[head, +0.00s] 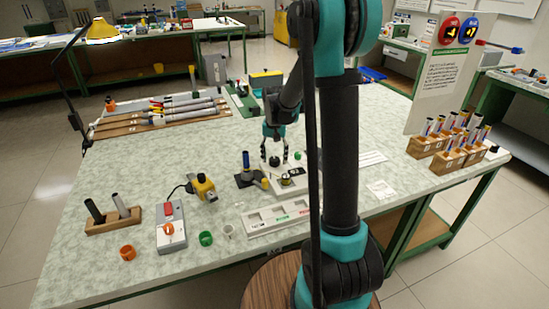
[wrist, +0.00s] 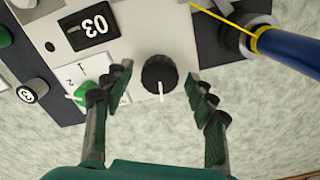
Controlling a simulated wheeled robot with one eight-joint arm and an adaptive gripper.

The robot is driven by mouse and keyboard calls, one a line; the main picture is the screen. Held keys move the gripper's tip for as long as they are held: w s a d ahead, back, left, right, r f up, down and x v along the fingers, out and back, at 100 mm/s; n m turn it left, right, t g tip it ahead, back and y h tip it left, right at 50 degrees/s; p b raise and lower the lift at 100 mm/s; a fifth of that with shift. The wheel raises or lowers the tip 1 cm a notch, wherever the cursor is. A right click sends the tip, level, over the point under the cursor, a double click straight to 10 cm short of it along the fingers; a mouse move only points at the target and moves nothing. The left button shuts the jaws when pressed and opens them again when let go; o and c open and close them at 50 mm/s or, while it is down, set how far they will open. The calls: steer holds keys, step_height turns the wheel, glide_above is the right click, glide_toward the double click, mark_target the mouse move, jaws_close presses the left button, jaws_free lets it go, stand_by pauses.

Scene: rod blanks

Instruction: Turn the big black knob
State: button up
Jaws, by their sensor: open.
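The big black knob (wrist: 158,74) is round and ridged, with a white pointer mark at its lower edge in the wrist view. In the head view my gripper (head: 273,150) points down over the white device (head: 290,185) at the table's middle.
A smaller green knob (wrist: 85,92) lies close to the left finger. A blue rod with a yellow ring (wrist: 285,47) stands to the right; in the head view the blue rod (head: 246,160) is left of my gripper. A white labelled tray (head: 280,217) lies in front.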

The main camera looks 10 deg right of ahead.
mark_target(275, 159)
steer(key=shift+f, duration=0.1)
steer(key=shift+c, duration=0.5)
steer(key=c, duration=1.1)
steer(key=shift+o, duration=0.2)
steer(key=shift+n, duration=2.1)
steer(key=o, duration=1.2)
steer(key=shift+c, duration=0.2)
step_height(275, 159, up, 12)
